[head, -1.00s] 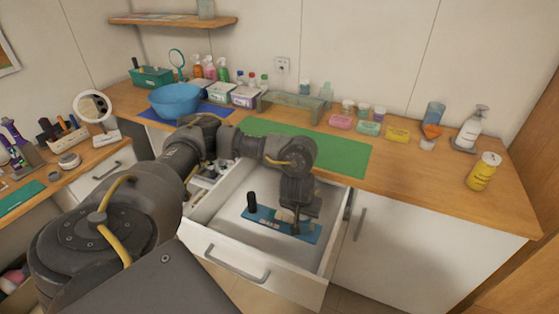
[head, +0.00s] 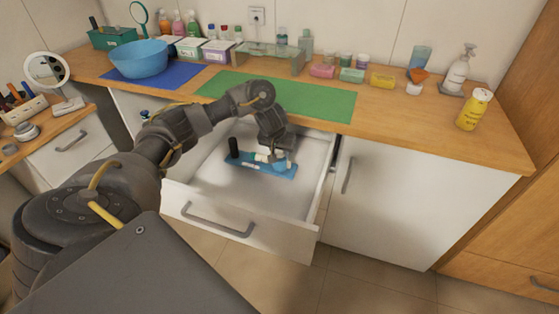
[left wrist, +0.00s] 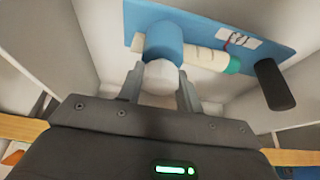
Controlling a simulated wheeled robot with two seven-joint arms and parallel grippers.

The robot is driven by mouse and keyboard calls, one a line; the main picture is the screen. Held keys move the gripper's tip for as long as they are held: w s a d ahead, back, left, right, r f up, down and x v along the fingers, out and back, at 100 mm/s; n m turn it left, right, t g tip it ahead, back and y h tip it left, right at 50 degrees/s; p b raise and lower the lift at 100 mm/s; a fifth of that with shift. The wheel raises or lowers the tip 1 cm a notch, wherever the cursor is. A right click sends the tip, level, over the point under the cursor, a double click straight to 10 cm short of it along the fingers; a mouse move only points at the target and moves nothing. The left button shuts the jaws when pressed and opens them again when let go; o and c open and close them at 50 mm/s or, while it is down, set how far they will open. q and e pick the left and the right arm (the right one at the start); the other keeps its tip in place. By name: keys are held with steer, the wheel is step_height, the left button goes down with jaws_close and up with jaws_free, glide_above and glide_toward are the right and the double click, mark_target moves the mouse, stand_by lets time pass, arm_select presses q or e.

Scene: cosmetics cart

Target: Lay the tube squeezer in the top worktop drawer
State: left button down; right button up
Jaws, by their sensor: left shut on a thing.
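The tube squeezer is a blue plate (head: 283,170) with an upright black handle (head: 234,148). A pale tube with a teal end lies across it. It is inside the open top worktop drawer (head: 215,190), towards the back right. I cannot tell whether it touches the drawer floor. My left gripper (head: 277,155) points down over its right part. In the left wrist view my left gripper (left wrist: 162,80) is shut on a white rounded part beside a blue cylinder (left wrist: 164,42) of the squeezer (left wrist: 275,40). My right gripper is not in view.
The drawer's front with its handle (head: 218,220) stands out from the cart. The drawer floor ahead of the squeezer is bare. Above lies a green mat (head: 310,101) on the worktop (head: 420,130), with bottles, soaps and a blue bowl (head: 137,58) around it.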

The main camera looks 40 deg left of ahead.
arm_select(q)
step_height(320, 180, down, 3)
steer(key=shift+w+a+r+b, duration=0.1)
steer(key=shift+w+b, duration=0.05)
steer(key=shift+b, duration=0.5)
steer(key=shift+f, duration=0.4)
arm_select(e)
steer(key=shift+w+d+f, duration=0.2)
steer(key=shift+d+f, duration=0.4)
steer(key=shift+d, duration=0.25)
arm_select(q)
steer(key=c, duration=0.9)
jaws_free()
steer(key=shift+f, duration=0.1)
steer(key=shift+c, duration=0.2)
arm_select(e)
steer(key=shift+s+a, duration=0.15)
